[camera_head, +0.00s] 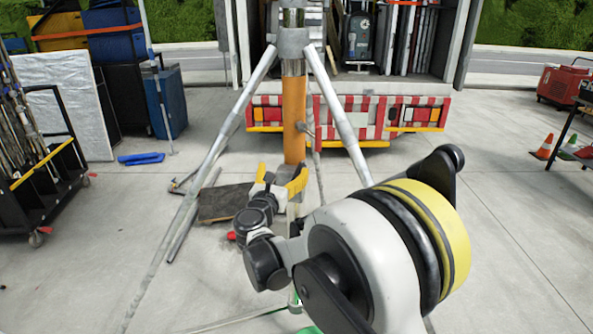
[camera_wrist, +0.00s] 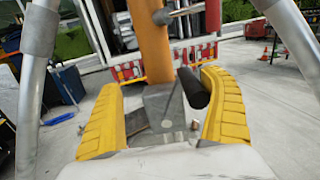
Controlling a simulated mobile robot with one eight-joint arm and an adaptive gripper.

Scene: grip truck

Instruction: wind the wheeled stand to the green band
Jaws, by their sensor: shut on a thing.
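The wheeled stand has an orange column (camera_head: 294,115) with a grey collar (camera_head: 293,43) and splayed metal legs (camera_head: 340,115). The orange column also shows at the top of the wrist view (camera_wrist: 151,45). My gripper (camera_head: 280,182) is low at the column, its yellow fingers on both sides of a grey block (camera_wrist: 168,110) and a dark cylindrical handle (camera_wrist: 194,88). The handle lies close to the right finger, and the gripper is shut on it. Green parts (camera_head: 295,303) show low behind my arm; I cannot tell whether they are the green band.
A truck with a red-and-white striped rear (camera_head: 355,120) stands behind the stand. A wheeled rack of poles (camera_head: 40,170) is at left. Orange cones (camera_head: 543,147) and a red machine (camera_head: 565,85) are at right. A dark board (camera_head: 224,203) lies near the legs.

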